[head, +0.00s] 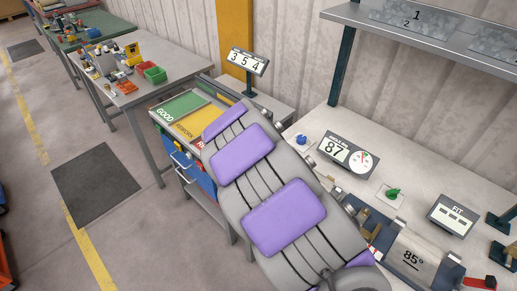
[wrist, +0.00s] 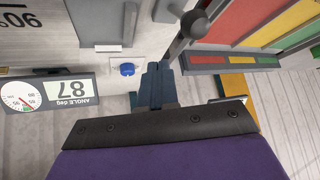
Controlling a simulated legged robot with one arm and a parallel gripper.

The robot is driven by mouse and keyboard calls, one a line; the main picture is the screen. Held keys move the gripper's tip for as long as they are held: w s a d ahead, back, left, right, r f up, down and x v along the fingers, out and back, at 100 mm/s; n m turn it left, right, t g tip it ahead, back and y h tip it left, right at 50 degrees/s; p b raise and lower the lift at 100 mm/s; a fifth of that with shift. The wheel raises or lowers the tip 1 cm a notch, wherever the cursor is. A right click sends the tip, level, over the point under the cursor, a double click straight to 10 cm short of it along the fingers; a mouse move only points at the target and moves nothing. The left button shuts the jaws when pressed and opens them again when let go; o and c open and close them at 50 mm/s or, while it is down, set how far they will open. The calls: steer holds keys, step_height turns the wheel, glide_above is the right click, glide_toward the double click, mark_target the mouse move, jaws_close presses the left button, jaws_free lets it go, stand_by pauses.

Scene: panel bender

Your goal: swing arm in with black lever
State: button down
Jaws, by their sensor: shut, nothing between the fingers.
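In the wrist view the black lever (wrist: 194,27) shows as a dark rod with a round knob, at the top right of centre. My gripper (wrist: 157,68) is shut and empty. Its fingertips are just below and left of the knob in the picture, close to the lever; I cannot tell whether they touch it. In the head view my grey and purple arm covers the middle of the scene, and the gripper and black lever do not show there. The swing arm cannot be made out with certainty.
The angle display (head: 348,154) reads 87; it also shows upside down in the wrist view (wrist: 48,95). A blue button (wrist: 127,69) is left of my fingers. Sorting trays (wrist: 268,25) are beyond the lever.

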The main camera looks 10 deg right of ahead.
steer(key=s+f+p+v, duration=0.1)
steer(key=p+v, duration=0.1)
steer(key=v, duration=0.9)
steer(key=s+d+r+n+g+y, duration=0.15)
steer(key=s+d, duration=0.25)
steer(key=s, duration=0.5)
steer(key=s+d+r+g+h, duration=0.1)
steer(key=s+d+r+g, duration=0.25)
steer(key=s, duration=0.65)
steer(key=s+a+n+g+y, duration=0.1)
steer(key=s+n+g+y, duration=0.1)
steer(key=s, duration=1.9)
steer(key=shift+r+n+g, duration=0.3)
steer(key=shift+n+g, duration=0.6)
steer(key=shift+n, duration=0.05)
steer(key=shift+a, duration=0.35)
